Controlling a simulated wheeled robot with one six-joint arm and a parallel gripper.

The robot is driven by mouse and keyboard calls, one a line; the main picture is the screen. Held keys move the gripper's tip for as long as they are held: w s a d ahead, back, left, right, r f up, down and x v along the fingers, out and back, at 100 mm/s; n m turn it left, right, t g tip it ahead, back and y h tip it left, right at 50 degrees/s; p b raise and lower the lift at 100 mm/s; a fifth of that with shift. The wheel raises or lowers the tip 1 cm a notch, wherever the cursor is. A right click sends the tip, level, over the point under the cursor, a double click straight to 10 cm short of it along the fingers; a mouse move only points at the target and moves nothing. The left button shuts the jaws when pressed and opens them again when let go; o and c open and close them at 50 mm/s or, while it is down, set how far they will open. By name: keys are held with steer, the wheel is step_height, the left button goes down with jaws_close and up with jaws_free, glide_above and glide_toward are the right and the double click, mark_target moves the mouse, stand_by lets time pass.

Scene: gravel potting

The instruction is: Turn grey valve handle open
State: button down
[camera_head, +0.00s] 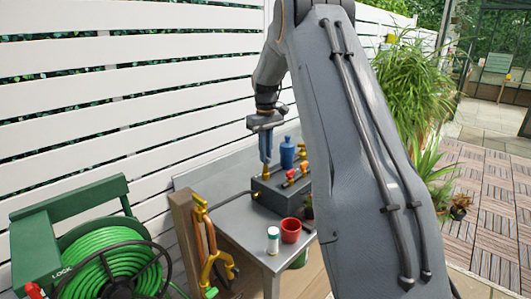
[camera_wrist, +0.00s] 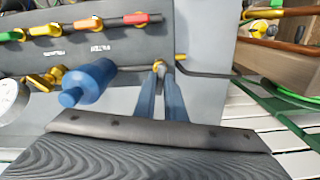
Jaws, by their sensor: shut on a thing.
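A grey manifold box (camera_head: 277,193) stands on the bench with a row of small valves. In the wrist view its grey front (camera_wrist: 110,50) fills the upper left. My gripper (camera_wrist: 159,68) has two blue fingers that close together at a brass fitting at the box's right side. They are shut on the grey valve handle, which is mostly hidden between the fingertips, so its angle cannot be told. In the head view my gripper (camera_head: 266,160) points down at the left end of the box.
A blue cylindrical part (camera_wrist: 88,82) is close beside my fingers. A red pot (camera_head: 290,231) and white bottle (camera_head: 273,240) stand on the bench front. A green hose reel (camera_head: 105,262) stands left.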

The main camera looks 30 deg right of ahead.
steer(key=shift+r+n, duration=0.1)
steer(key=shift+n, duration=1)
steer(key=shift+w, duration=0.1)
steer(key=c, duration=1.8)
jaws_free()
steer(key=shift+r+b, duration=1)
steer(key=shift+r, duration=2.9)
